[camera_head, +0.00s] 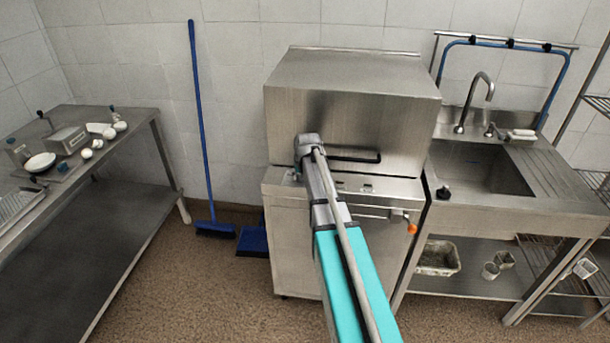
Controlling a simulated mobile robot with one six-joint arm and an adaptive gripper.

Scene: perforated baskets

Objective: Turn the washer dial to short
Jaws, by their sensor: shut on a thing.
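The washer (345,120) is a stainless steel box with a sloped hood and a dark horizontal handle (360,157), above a steel base cabinet. My arm reaches up to its front from the bottom of the view. My gripper (297,172) is at the left part of the front, around the seam below the hood, and is mostly hidden by my own wrist. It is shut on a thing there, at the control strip. The dial itself is hidden behind my wrist and gripper, so its setting cannot be read.
A steel sink counter (500,190) with a tap stands close on the right. An orange knob (411,229) is on the cabinet's right side. A steel table (120,190) with dishes and white round items is at left. A blue broom (203,130) leans on the wall.

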